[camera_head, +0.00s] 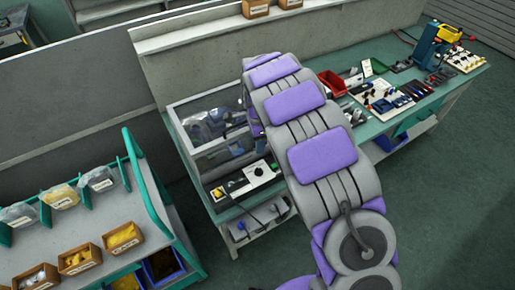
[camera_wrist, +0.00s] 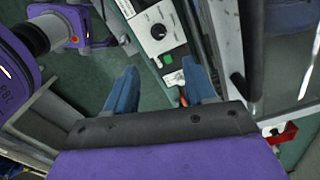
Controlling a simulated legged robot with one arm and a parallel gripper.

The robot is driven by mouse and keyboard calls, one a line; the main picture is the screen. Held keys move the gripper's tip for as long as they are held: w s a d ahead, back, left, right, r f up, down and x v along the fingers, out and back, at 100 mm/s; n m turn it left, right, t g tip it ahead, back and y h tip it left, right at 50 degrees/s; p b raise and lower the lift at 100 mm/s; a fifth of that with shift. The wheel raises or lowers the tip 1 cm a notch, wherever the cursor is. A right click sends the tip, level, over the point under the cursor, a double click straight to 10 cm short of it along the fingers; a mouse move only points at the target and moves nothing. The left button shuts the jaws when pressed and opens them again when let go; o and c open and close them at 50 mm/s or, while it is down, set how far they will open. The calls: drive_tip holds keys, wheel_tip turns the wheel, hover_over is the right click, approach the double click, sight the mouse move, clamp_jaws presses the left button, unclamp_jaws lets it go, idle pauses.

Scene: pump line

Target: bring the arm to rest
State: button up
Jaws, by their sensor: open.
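My gripper (camera_wrist: 160,86) shows in the wrist view with its two blue fingers spread apart and nothing visible between them. Beyond the fingers lies a control box (camera_wrist: 158,28) with a black knob and a green button. In the head view my grey and purple arm reaches up across the bench beside a clear-walled enclosure (camera_head: 212,128). The arm's far end and my gripper are hidden there behind the arm. The control box (camera_head: 240,184) sits at the enclosure's front, left of the arm.
The green bench (camera_head: 455,82) runs to the right with a red bin (camera_head: 332,84), tool boards and a yellow-and-blue device (camera_head: 432,45). A green-framed cart (camera_head: 135,160) with several bins stands at left. The floor (camera_head: 450,200) at right is clear.

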drive_tip(key=shift+r, duration=0.7)
drive_tip(key=s+d+r+n, duration=0.5)
drive_tip(key=s+d+r, duration=0.6)
drive_tip(key=s+d, duration=0.25)
drive_tip(key=s+d+n+g, duration=0.1)
drive_tip(key=s+n, duration=0.3)
drive_tip(key=s, duration=0.9)
drive_tip(key=s+d+r+n+b, duration=0.1)
drive_tip(key=s+d+n, duration=0.2)
drive_tip(key=s, duration=1.1)
drive_tip(key=shift+r+n+g, duration=0.15)
drive_tip(key=shift+n+g, duration=0.25)
drive_tip(key=shift+n, duration=0.8)
